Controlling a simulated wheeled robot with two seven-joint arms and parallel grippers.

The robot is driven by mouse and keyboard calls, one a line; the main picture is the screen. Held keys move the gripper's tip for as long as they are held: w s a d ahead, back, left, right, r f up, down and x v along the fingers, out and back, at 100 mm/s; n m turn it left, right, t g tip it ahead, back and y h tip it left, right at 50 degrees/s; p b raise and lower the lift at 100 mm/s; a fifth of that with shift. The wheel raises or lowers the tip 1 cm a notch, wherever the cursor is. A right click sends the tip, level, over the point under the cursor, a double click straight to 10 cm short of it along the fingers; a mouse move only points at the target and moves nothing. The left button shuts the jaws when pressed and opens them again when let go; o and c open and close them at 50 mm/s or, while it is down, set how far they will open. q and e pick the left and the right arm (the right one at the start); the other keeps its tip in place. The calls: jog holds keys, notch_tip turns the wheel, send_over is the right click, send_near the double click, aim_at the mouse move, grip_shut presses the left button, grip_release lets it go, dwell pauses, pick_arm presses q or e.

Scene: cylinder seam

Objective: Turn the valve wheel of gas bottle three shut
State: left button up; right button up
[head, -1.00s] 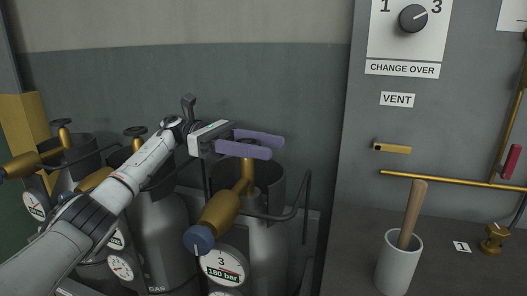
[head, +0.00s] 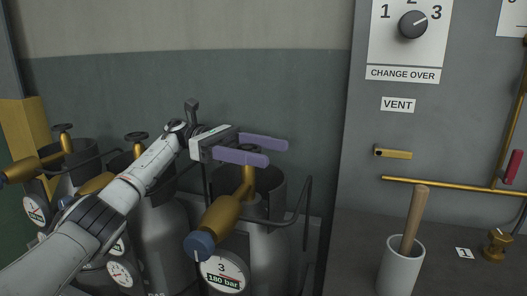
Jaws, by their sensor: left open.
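Gas bottle three (head: 268,250) is a grey cylinder with a collar, marked "3" and "180 bar" on its gauge (head: 222,270). A brass valve body (head: 228,208) with a blue cap (head: 199,245) sits in front of its collar. Contact cannot be told. My right gripper is not in view.
A curved pipe (head: 306,190) rises right of bottle three. A grey panel with a change-over knob (head: 413,25) and a white pot (head: 401,265) holding a wooden handle are at right.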

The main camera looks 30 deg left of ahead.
pick_arm(q)
notch_tip(320, 180, up, 10)
jog(key=shift+p, duration=0.45)
